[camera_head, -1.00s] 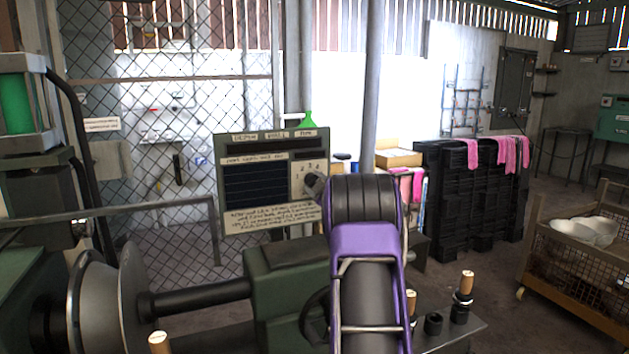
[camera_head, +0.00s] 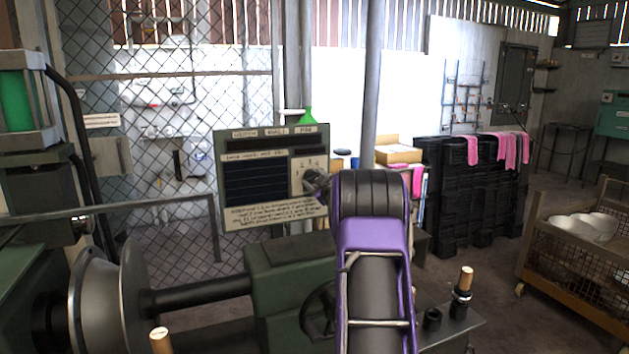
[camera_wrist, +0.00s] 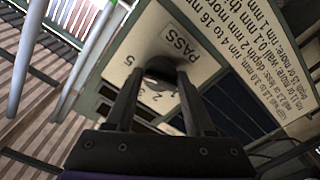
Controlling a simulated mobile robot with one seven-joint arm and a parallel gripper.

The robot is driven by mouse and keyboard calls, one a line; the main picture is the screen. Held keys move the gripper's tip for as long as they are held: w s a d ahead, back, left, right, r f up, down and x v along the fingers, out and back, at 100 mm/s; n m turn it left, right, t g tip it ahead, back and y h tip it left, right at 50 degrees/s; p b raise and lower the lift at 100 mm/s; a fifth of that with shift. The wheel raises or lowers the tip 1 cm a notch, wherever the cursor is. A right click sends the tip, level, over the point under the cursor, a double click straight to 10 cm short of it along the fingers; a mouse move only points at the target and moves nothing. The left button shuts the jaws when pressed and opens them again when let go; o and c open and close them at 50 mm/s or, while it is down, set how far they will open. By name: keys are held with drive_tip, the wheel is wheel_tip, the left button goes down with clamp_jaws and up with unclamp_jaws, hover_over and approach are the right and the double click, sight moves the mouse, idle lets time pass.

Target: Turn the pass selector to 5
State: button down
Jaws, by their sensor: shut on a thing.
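The pass selector is a dark round knob (camera_wrist: 165,66) on a pale plate (camera_head: 299,170) at the right of the board. In the wrist view the word PASS and several numerals, among them 5 and 2, show around it. My gripper (camera_wrist: 160,72) is shut on the knob, one finger on each side. In the head view my gripper (camera_head: 314,182) is small and dark against the plate, partly covered by my purple arm. The knob's pointer is hidden, so I cannot tell which number it marks.
The board (camera_head: 268,215) carries dark panels and printed text. A green lathe-like machine (camera_head: 290,265) with a handwheel stands below my arm. Wooden-topped pegs (camera_head: 466,278) stand at right. Black crates (camera_head: 470,200) and a cart of white bowls (camera_head: 580,228) stand farther right.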

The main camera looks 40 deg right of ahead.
drive_tip(key=shift+c, duration=1.4)
unclamp_jaws()
drive_tip(key=shift+s, duration=0.1)
drive_tip(key=b+v, duration=0.2)
drive_tip(key=v, duration=1.5)
drive_tip(key=shift+a, duration=0.15)
drive_tip(key=shift+r, duration=0.1)
